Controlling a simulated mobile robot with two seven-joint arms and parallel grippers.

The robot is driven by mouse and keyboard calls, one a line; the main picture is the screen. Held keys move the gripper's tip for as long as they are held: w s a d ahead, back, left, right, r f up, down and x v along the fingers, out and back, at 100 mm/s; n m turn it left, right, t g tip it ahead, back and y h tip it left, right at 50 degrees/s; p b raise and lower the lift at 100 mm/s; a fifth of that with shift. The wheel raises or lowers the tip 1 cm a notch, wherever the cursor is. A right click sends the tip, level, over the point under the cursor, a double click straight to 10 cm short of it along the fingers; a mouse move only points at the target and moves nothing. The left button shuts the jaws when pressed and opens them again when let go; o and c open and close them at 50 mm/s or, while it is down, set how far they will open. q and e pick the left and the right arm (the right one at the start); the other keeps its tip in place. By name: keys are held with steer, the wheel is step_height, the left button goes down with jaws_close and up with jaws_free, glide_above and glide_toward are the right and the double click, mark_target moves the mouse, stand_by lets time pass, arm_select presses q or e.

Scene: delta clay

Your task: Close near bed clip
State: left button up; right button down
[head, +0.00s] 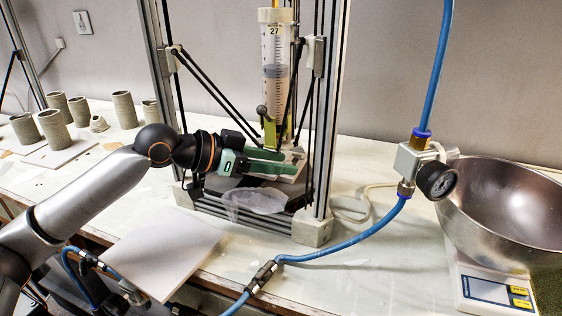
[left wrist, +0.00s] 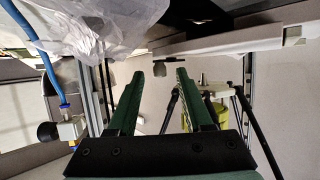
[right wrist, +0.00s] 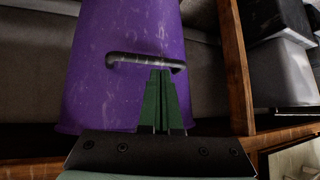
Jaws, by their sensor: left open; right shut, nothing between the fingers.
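My left gripper (head: 292,162) reaches in from the left, its green fingers over the white print bed (head: 292,177) of the clay printer. In the left wrist view its two fingertips (left wrist: 160,74) stand apart with nothing held between them. The bed's pale edge (left wrist: 225,43) runs just beyond them. A small grey piece (left wrist: 139,63), possibly the near clip, shows by the left fingertip; I cannot tell whether it is open or touched. My right gripper (right wrist: 158,76) is shut and empty before a purple bucket (right wrist: 105,50), and does not show in the head view.
The clay cartridge (head: 276,70) stands above the bed between metal posts (head: 328,110) and black rods. A clear plastic bag (head: 255,200) lies in front of the bed. A blue hose (head: 345,243) crosses at right, near a steel bowl (head: 510,205). A white board (head: 160,250) lies front left.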

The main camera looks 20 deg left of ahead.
arm_select(q)
steer(key=shift+w+d+f, duration=0.15)
steer(key=shift+w+d, duration=0.15)
steer(key=shift+d, duration=0.05)
jaws_close()
stand_by(0.5)
